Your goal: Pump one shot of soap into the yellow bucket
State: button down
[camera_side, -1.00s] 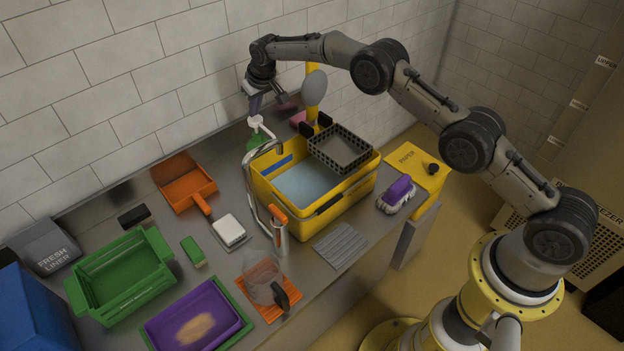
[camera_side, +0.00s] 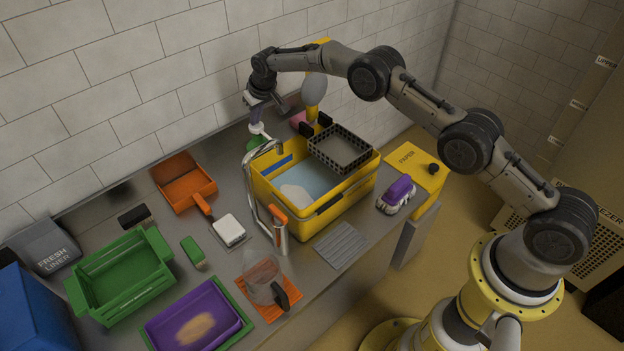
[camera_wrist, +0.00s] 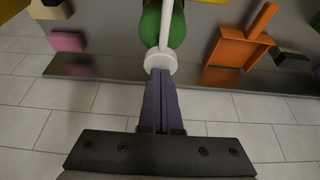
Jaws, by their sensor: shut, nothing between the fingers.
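The yellow bucket (camera_side: 318,213) stands on the counter with pale blue water in it. A white patch of foam (camera_side: 294,194) lies on the water at its left. Behind the bucket is the green soap bottle (camera_side: 253,143), mostly hidden, with a white pump head (camera_side: 257,128). The wrist view shows the white pump head (camera_wrist: 160,61), its spout running over the green bottle (camera_wrist: 150,25). My gripper (camera_side: 256,121) points down with its purple fingers shut and empty. The fingertips (camera_wrist: 160,76) appear to rest on top of the pump head.
A black basket (camera_side: 340,150) sits over the bucket's back right corner. An orange dustpan (camera_side: 183,182) lies left of the bottle. A pink block (camera_wrist: 67,41) is near the wall.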

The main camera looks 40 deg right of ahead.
jog(key=shift+s+f, duration=0.1)
jog(key=shift+f, duration=0.3)
jog(key=shift+r, duration=2.15)
notch_tip(320, 180, up, 6)
